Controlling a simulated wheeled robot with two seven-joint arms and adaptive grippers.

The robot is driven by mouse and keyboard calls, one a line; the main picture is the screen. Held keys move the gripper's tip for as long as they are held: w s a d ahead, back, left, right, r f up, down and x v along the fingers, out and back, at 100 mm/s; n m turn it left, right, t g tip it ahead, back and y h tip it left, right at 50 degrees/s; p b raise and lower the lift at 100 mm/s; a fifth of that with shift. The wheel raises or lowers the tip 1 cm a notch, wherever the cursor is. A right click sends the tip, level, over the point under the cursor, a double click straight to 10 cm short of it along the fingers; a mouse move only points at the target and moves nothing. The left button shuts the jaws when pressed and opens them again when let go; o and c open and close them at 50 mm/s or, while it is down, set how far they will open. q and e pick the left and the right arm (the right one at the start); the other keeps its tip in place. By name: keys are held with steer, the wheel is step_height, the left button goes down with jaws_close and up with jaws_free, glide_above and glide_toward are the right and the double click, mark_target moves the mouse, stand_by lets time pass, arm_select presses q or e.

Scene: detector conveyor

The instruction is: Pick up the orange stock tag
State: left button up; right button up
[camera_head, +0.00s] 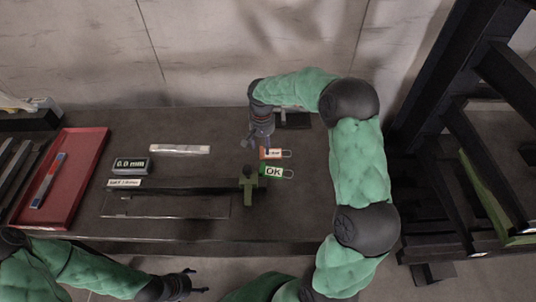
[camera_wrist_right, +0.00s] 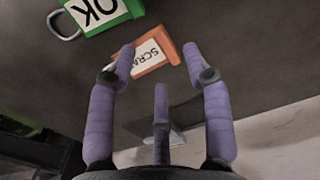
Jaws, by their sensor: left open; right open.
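The orange stock tag (camera_head: 272,154) lies flat on the dark table, with a white label and a wire loop at its right end. In the right wrist view the tag (camera_wrist_right: 158,52) shows a label reading "SCRA", the rest hidden or cut off. My right gripper (camera_head: 257,145) is open and empty just above and left of the tag. In the wrist view its fingertips (camera_wrist_right: 160,55) stand on either side of the tag, apart from it as far as I can tell. My left gripper (camera_head: 196,281) is open and empty in front of the table.
A green OK tag (camera_head: 276,172) lies close below the orange one; it also shows in the wrist view (camera_wrist_right: 122,12). An olive clamp (camera_head: 249,184) stands beside it. A "0.0 mm" display (camera_head: 131,165), a pale strip (camera_head: 180,149) and a red tray (camera_head: 90,160) are to the left.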

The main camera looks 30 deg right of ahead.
mark_target(262, 153)
step_height(262, 153, down, 5)
steer(key=shift+w+b, duration=0.1)
steer(key=shift+b, duration=0.9)
jaws_close()
